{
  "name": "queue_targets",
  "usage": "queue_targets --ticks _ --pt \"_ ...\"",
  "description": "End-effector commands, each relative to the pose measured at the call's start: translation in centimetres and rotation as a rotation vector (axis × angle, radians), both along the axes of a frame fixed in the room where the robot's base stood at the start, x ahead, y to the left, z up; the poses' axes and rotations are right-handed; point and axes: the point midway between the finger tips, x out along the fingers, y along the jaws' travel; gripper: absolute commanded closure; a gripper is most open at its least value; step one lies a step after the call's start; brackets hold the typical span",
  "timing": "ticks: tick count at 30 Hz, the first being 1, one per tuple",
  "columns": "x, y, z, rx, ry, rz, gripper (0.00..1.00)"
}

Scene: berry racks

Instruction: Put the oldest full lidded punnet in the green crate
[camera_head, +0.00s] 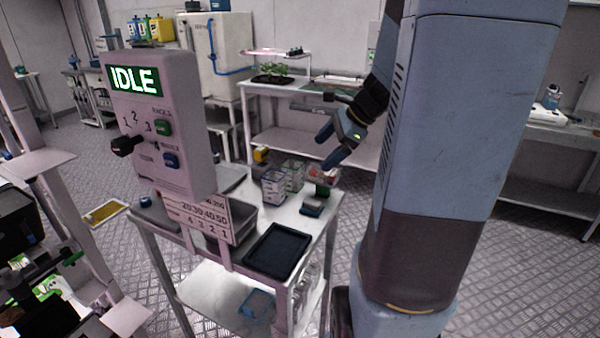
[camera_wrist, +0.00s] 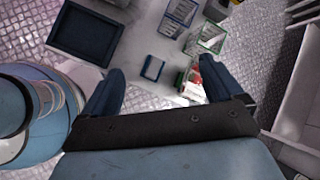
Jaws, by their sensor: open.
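Clear punnets stand on the steel table: one with blue markings (camera_head: 274,186), one with green edges (camera_head: 294,174) and one with red contents (camera_head: 322,173). In the wrist view the blue-edged punnet (camera_wrist: 180,14), the green-edged one (camera_wrist: 212,37) and the red contents (camera_wrist: 195,76) show near the right finger. Dates, lids and fill levels are too small to read. My gripper (camera_head: 328,148) is open and empty above the table's far right side; its fingers (camera_wrist: 163,72) show spread in the wrist view. I cannot pick out a green crate for certain.
A dark tray (camera_head: 276,250) and grey bins (camera_head: 236,222) sit on the table. A small blue block (camera_wrist: 152,68) lies below my fingers. A control box reading IDLE (camera_head: 150,120) stands at the table's left. A blue basket (camera_head: 257,306) is on the lower shelf.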

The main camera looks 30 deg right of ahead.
Motion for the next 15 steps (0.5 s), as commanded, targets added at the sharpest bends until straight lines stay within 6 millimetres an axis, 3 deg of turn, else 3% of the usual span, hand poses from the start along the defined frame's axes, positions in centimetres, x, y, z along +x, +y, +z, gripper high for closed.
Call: queue_targets --ticks 3,7,12,15 --pt "1.4 -3.8 -1.9 0.131 0.056 -0.21 0.06" --pt "2.3 -6.9 -3.4 0.241 0.095 -0.382 0.06" --pt "2.8 -9.2 -4.5 0.319 0.12 -0.505 0.06" --pt "3.1 -9.4 -5.0 0.334 0.125 -0.528 0.06"
